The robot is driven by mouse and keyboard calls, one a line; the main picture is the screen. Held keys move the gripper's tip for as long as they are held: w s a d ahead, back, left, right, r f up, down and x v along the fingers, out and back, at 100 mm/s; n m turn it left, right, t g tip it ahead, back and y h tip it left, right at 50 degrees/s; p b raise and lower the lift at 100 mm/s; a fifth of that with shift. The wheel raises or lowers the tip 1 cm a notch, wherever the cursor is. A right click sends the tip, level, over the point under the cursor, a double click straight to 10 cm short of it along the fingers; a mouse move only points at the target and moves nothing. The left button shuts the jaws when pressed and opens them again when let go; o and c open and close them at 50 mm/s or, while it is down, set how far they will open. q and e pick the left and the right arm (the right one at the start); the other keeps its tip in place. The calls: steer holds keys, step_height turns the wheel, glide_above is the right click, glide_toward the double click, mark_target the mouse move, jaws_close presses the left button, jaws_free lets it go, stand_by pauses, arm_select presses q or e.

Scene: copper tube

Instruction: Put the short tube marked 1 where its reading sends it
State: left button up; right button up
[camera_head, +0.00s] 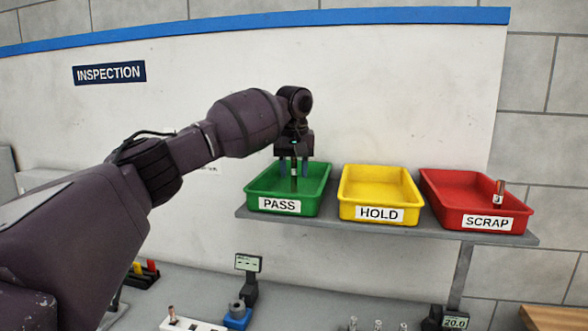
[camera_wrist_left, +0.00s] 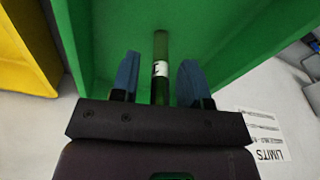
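My left gripper (camera_head: 294,172) is over the green PASS tray (camera_head: 258,188), fingers pointing down into it. In the left wrist view its two blue fingers (camera_wrist_left: 159,62) are apart, with a visible gap on each side of a short tube (camera_wrist_left: 161,45). The tube looks upright in the green tray, tinted green, with a white band whose dark mark I cannot read fully. The yellow HOLD tray (camera_head: 378,188) looks empty. The red SCRAP tray (camera_head: 435,192) holds an upright copper tube (camera_head: 499,193). My right gripper is not in view.
The trays stand on a grey shelf (camera_head: 400,226). Below are a blue gauge stand (camera_head: 237,314), a small display (camera_head: 248,263), a white rack (camera_head: 192,325) with a copper tube (camera_head: 172,313), and a display reading 20.0 (camera_head: 455,322). A LIMITS sheet (camera_wrist_left: 266,137) is on the wall.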

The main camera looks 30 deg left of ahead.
arm_select(q)
steer(key=shift+r, duration=0.1)
step_height(320, 180, up, 12)
steer(key=s, duration=0.1)
steer(key=shift+s+d+b, duration=0.15)
steer(key=shift+d+b, duration=0.15)
stand_by(0.7)
